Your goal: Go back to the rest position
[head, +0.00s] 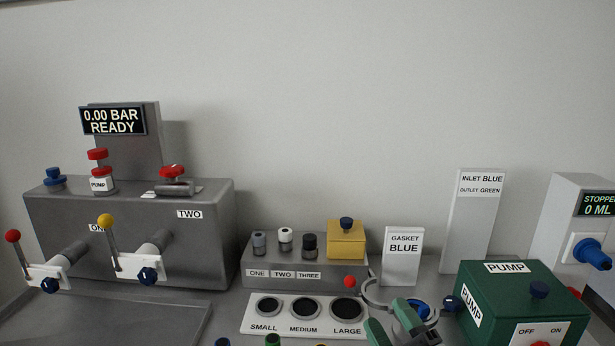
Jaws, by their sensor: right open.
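My right gripper (392,323) shows at the bottom edge, right of centre, with two green fingers set apart. It is open, and I see nothing held between the fingers. It is in front of a grey ring-shaped part and a blue part (421,307), and partly hides them. The rest of my right arm is mostly out of the frame. My left gripper is not in view.
A grey tank unit (130,230) with a 0.00 BAR READY display stands left. A three-hole gasket plate (305,330) and a grey block (300,268) are at centre. A green pump box (500,290) stands close right of my gripper. The wall behind is bare.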

